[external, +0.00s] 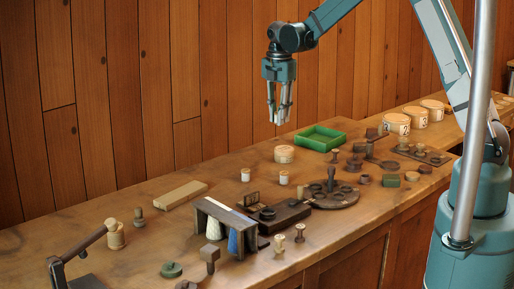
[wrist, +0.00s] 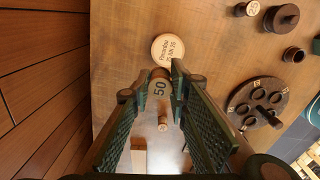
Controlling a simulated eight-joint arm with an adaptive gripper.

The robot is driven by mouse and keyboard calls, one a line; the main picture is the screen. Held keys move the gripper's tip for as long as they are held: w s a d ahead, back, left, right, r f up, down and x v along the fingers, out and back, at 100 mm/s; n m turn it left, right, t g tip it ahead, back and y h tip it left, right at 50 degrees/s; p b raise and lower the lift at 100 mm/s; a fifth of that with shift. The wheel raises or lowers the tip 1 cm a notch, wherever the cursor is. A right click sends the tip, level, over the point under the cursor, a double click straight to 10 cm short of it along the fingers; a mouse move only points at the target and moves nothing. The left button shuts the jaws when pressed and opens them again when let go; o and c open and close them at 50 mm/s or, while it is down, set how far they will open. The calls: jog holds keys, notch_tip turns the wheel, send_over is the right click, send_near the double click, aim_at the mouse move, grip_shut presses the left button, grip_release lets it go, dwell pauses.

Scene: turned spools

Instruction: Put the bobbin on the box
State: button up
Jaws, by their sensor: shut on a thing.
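My gripper (external: 279,120) hangs high above the bench near the back wall, pointing down. In the wrist view my gripper's fingers (wrist: 160,88) are closed on a bobbin with a brown-grey end marked "50" (wrist: 159,89). In the external view the fingers largely hide it. A round, pale wooden box (external: 284,154) with a lettered flat lid sits on the bench below my gripper. It also shows in the wrist view (wrist: 168,47), just beyond the fingertips. The held bobbin is apart from the lid.
Small pale spools (external: 245,174) stand in front of the round box. A green tray (external: 320,138) lies to its right. A dark round stand (external: 334,195) with pegs is nearer the front. A plank (external: 181,195) lies left. Several round tubs (external: 397,124) stand back right.

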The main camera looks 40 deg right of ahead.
jog(key=shift+s+d+r, duration=0.15)
jog(key=shift+s+d, duration=0.15)
jog(key=shift+d, duration=0.2)
jog(key=shift+s+d+r, duration=0.1)
jog(key=shift+s+d, duration=0.2)
jog(key=shift+d, duration=0.2)
send_over(284, 149)
jog(key=shift+w+d+f, duration=0.1)
jog(key=shift+d+f, duration=0.05)
jog(key=shift+f, duration=3)
jog(key=shift+f, duration=1.85)
jog(key=shift+f, duration=0.2)
jog(key=o, duration=0.7)
